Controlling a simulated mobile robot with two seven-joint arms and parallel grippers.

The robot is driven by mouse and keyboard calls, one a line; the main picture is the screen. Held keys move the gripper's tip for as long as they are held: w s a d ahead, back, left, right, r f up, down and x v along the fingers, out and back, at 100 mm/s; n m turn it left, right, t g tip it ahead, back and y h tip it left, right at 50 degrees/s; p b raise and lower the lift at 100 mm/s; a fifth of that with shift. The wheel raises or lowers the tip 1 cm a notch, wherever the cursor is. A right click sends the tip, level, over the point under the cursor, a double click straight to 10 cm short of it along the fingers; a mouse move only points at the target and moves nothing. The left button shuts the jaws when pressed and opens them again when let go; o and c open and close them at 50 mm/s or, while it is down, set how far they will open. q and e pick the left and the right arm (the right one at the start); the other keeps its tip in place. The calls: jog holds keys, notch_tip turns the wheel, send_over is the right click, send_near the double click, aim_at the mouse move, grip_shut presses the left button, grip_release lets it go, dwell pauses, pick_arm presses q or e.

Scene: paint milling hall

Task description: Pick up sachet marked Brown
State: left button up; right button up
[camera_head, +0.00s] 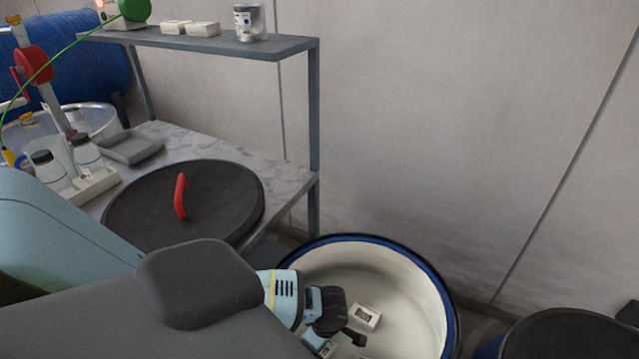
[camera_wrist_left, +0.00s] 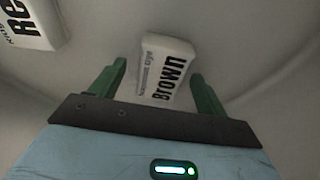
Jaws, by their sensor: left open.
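The white sachet marked Brown (camera_wrist_left: 165,72) lies inside the white tub with the blue rim (camera_head: 415,275). In the left wrist view it lies between the two green fingers of my left gripper (camera_wrist_left: 158,85), a little tilted. The gripper is open, with a finger on each side of the sachet and a gap at each side. In the head view my left gripper (camera_head: 345,342) reaches down into the tub. A second white sachet, its dark lettering cut off at "Re" (camera_wrist_left: 30,22), lies at the upper left of the left wrist view. My right gripper is not in view.
A metal shelf rack (camera_head: 314,140) stands left of the tub. It bears a dark round lid with a red handle (camera_head: 181,195), bottles (camera_head: 84,152), and on top white blocks (camera_head: 202,29) and a tin (camera_head: 250,22). A dark drum (camera_head: 570,335) stands at the lower right.

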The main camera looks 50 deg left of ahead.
pick_arm(q)
jog(key=shift+f, duration=0.25)
dwell(0.5)
jog(key=shift+c, duration=0.3)
jog(key=c, duration=1)
jog(key=shift+r, duration=0.1)
